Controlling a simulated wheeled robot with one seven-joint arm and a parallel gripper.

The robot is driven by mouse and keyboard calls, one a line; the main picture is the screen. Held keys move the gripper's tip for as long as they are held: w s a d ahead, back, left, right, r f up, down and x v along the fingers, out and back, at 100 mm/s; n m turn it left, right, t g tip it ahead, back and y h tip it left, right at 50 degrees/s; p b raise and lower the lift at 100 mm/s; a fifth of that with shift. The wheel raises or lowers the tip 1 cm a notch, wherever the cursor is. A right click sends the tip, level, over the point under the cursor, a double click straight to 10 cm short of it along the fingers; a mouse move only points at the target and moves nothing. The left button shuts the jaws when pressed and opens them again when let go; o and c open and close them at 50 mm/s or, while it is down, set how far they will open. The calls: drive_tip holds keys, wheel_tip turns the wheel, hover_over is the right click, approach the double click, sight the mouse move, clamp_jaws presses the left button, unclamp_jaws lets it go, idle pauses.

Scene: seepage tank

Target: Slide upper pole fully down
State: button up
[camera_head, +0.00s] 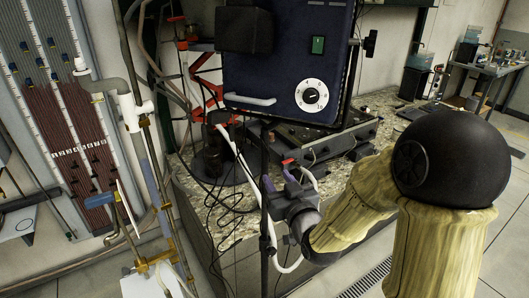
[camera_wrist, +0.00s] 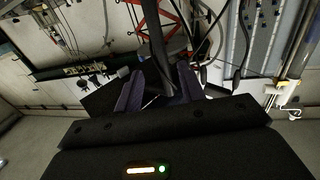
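My gripper (camera_head: 276,184) is in the middle of the head view, its dark purple fingers pointing away from me. In the wrist view the two fingers (camera_wrist: 158,88) stand apart. A dark upright pole (camera_head: 264,215) stands just left of the gripper in the head view. In the wrist view a dark pole (camera_wrist: 153,40) runs down toward the gap between the fingers; I cannot tell whether they touch it. A dark clamp or collar (camera_head: 267,246) sits low on the pole. Which part is the upper pole is not clear from the frames. The lower end is partly hidden.
A dark blue control box (camera_head: 287,60) with a white dial hangs above the gripper. A red frame (camera_head: 205,85), loose cables and a white hose surround the pole. A tube panel (camera_head: 65,110) with brass-coloured pipes stands at left. Open floor (camera_head: 490,215) lies at right.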

sight(266, 163)
drive_tip(key=p+x, duration=0.4)
drive_tip(key=x, duration=0.5)
drive_tip(key=shift+w+a+f+p, duration=0.1)
drive_tip(key=shift+w+a+p, duration=0.05)
drive_tip(key=shift+w+p, duration=0.2)
clamp_jaws()
